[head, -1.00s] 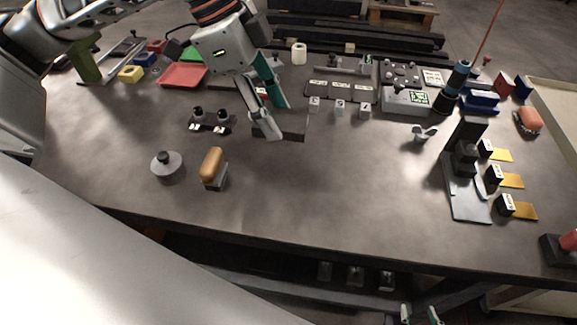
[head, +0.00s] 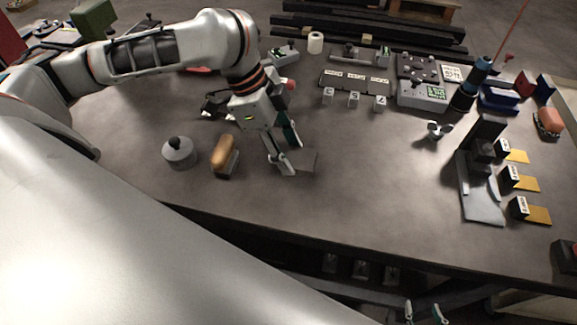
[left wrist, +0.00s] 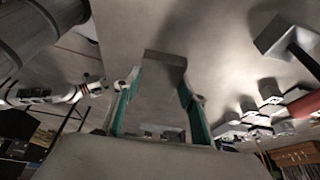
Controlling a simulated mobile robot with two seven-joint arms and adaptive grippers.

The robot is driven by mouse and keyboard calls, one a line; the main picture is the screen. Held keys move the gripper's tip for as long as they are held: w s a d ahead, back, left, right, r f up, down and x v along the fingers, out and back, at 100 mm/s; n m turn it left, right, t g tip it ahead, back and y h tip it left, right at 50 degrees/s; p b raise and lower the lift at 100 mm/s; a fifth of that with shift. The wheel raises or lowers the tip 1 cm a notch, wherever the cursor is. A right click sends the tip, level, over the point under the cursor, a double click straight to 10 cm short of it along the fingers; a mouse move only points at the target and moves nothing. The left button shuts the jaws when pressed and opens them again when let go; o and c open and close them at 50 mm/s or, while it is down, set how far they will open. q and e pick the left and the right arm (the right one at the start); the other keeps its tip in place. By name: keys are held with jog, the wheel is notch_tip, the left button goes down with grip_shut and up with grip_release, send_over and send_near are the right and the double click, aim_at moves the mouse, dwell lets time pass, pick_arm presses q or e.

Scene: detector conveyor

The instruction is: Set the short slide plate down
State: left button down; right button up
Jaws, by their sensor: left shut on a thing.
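My left gripper (head: 283,155) is shut on the short slide plate (head: 306,162), a small flat dark grey piece. It is over the front middle of the grey table, to the right of the wooden-handled block. In the left wrist view the plate (left wrist: 165,58) spans between the two teal-lined fingers (left wrist: 158,92). Part of the plate is hidden behind the fingers in the head view. I cannot tell whether its underside touches the table. My right gripper (head: 424,312) shows only as two separated teal fingertips at the bottom edge, open and below the table's front edge.
Left of the plate stand the wooden-handled block (head: 223,152) and a round grey weight (head: 179,152). Small lettered cubes (head: 353,100) stand behind it. A dark upright stand (head: 480,200) is at the right. The table between plate and stand is clear.

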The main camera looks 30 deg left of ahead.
aim_at(289, 178)
pick_arm(q)
jog(key=shift+f, duration=2.9)
jog(key=shift+f, duration=0.1)
jog(key=c, duration=1.2)
grip_release()
jog(key=v, duration=1.2)
jog(key=shift+d, duration=0.15)
